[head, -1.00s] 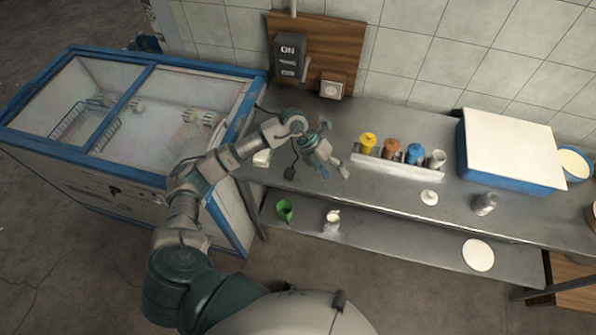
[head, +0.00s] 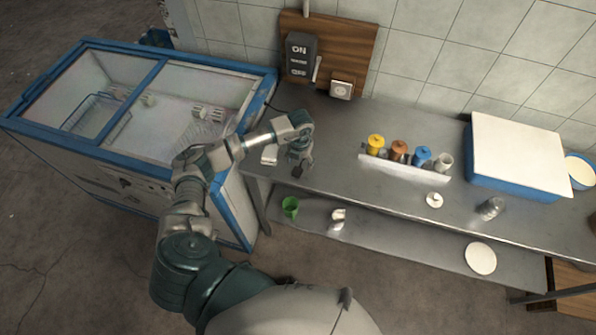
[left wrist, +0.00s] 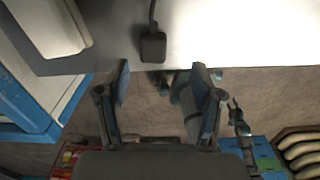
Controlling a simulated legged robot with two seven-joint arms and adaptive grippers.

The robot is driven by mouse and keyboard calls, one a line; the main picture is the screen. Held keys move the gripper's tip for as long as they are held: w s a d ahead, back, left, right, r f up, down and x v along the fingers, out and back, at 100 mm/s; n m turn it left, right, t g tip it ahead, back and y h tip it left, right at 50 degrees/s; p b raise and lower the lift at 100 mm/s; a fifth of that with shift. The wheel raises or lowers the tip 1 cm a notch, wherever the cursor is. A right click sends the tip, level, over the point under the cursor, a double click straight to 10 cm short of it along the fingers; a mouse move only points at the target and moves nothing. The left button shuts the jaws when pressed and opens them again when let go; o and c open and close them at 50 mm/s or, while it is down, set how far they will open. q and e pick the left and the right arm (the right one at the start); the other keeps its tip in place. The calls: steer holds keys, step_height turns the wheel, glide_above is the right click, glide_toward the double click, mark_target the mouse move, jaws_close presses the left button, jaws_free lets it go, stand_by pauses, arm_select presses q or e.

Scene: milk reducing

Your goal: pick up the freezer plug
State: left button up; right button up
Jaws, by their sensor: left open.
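The freezer plug (head: 298,173) is a small black block on a dark cable, lying near the front edge of the steel table. It also shows in the left wrist view (left wrist: 152,47), at the top middle, apart from my fingers. My left gripper (left wrist: 163,84) is open and empty, its two fingers spread either side of the plug's line. In the head view my left gripper (head: 300,154) points down beside the plug; its fingers are mostly hidden there. The wall socket (head: 341,90) is on the wooden board behind.
The blue-and-white freezer (head: 120,176) stands left of the steel table (head: 330,130). A white block (head: 269,155) lies beside my wrist. A switch box (head: 298,56) is on the board. Coloured bottles (head: 399,150) stand to the right; a green cup (head: 290,207) is on the lower shelf.

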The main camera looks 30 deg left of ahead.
mark_target(297, 169)
arm_select(q)
steer(key=f, duration=0.2)
steer(key=a+f+p, duration=0.1)
steer(key=f, duration=0.1)
steer(key=shift+w+a+f, duration=0.1)
steer(key=shift+a+f, duration=0.1)
steer(key=shift+f, duration=0.05)
steer(key=shift+d+f, duration=0.15)
steer(key=shift+f, duration=0.35)
steer(key=shift+d, duration=0.15)
steer(key=c, duration=1.1)
steer(key=shift+c, duration=0.8)
